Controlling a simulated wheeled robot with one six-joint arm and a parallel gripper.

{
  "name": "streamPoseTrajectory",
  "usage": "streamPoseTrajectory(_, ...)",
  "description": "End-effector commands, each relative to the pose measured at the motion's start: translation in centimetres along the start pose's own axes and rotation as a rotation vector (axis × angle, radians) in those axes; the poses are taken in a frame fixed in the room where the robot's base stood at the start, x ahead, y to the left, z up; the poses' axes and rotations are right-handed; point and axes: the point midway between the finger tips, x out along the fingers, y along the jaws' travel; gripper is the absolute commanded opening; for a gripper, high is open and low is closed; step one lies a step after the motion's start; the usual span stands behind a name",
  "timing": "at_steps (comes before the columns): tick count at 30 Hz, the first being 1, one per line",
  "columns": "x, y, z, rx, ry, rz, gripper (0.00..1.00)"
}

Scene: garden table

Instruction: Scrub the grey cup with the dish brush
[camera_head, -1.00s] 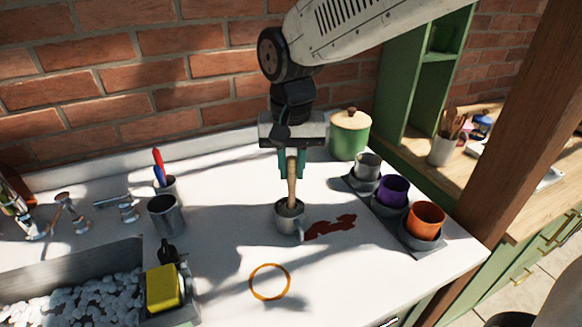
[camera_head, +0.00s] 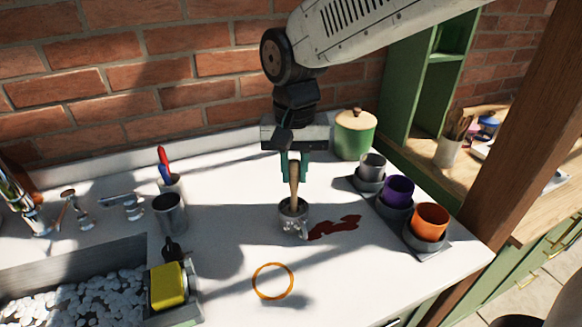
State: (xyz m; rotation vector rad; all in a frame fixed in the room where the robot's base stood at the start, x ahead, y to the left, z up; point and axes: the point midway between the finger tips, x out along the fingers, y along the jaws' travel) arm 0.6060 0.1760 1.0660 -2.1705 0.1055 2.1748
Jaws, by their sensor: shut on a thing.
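A grey cup (camera_head: 301,225) stands upright on the white counter, its handle toward the front right. My gripper (camera_head: 294,174) is above it, shut on the wooden handle of the dish brush (camera_head: 294,188). The brush points down into the cup, so its head is hidden inside. Another small grey cup (camera_head: 373,165) sits in the back holder of a dark rack at the right.
The rack (camera_head: 431,246) also holds a purple cup (camera_head: 398,190) and an orange cup (camera_head: 431,221). A dark red stain (camera_head: 335,228) lies right of the cup. A metal tumbler (camera_head: 170,214), yellow sponge (camera_head: 167,286) and sink of pebbles stand left; a green pot (camera_head: 355,135) is behind.

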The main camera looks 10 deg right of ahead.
Motion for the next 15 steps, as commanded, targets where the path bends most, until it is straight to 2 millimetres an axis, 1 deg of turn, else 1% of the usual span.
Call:
streamPoseTrajectory(4,0.0,0.5,-0.2,0.001,0.000,0.000,0.00)
streamPoseTrajectory(15,0.0,0.2,-1.1,-0.001,-0.001,0.000,0.00)
